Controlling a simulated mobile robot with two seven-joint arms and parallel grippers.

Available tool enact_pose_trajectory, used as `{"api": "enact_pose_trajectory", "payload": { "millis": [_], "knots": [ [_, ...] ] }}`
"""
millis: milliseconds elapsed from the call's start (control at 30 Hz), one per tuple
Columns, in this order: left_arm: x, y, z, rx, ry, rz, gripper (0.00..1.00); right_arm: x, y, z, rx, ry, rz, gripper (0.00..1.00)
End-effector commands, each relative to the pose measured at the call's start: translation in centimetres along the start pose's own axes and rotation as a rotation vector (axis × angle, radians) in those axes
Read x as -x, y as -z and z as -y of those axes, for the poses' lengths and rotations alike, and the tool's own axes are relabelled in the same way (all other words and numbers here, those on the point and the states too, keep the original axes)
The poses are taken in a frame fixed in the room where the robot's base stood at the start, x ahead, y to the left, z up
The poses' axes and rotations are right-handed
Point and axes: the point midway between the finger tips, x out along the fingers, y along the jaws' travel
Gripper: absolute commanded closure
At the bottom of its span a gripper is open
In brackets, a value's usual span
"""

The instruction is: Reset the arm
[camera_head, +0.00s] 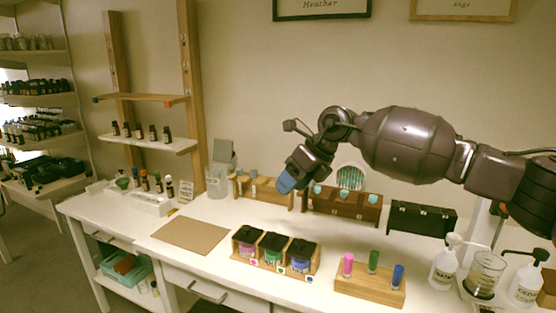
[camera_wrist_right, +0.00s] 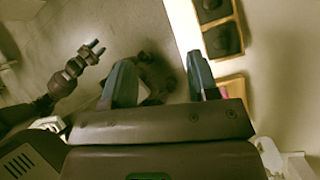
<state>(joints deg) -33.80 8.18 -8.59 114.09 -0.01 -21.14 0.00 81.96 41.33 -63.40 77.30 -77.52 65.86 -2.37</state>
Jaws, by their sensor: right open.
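My right arm reaches in from the right in the head view. Its gripper (camera_head: 285,184) hangs above the table with blue-grey fingertips pointing down and left. In the right wrist view the two fingers of the right gripper (camera_wrist_right: 160,72) stand wide apart with nothing between them. The gripper touches no object that I can see. My left gripper is outside the head view. A dark arm with a small gripper (camera_wrist_right: 96,50), apparently my left one, shows at the upper left of the right wrist view, too small to judge its jaws.
The white table (camera_head: 215,267) holds a box of dark-topped jars (camera_head: 270,243), a wooden block (camera_head: 368,288) with pink, green and blue vials, and pump bottles (camera_head: 444,263) at right. Wooden racks (camera_head: 262,190) stand along the back. A brown mat (camera_head: 190,234) lies empty at left.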

Motion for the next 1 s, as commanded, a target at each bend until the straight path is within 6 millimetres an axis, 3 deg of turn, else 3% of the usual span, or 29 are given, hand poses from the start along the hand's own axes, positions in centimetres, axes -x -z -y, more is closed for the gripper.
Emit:
{"api": "enact_pose_trajectory", "payload": {
  "millis": [33,100,200,300,400,500,667,867,1000],
  "knots": [
    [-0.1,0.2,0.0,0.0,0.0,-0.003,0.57,0.3,-2.0,-2.4,0.001,-0.069,0.093,0.46],
    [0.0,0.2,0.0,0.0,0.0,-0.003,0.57,0.4,-4.1,-5.4,-0.028,-0.184,0.22,0.46],
    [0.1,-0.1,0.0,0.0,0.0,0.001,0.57,0.5,-6.1,-8.9,-0.114,-0.364,0.391,0.46],
    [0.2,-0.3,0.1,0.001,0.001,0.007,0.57,0.9,-7.1,-11.4,-0.25,-0.55,0.552,0.46],
    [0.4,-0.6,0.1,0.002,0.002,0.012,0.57,1.3,-7.3,-12.3,-0.431,-0.722,0.694,0.46],
    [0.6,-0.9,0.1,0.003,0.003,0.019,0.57,1.6,-6.7,-11.8,-0.62,-0.857,0.803,0.46],
    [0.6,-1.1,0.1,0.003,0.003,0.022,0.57,1.5,-4.5,-9.5,-0.933,-1.017,0.938,0.46],
    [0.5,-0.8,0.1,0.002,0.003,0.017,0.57,0.1,0.2,-5.3,-1.326,-1.147,1.056,0.46],
    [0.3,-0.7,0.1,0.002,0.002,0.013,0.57,-1.6,4.6,-2.5,-1.593,-1.204,1.114,0.46]
  ]
}}
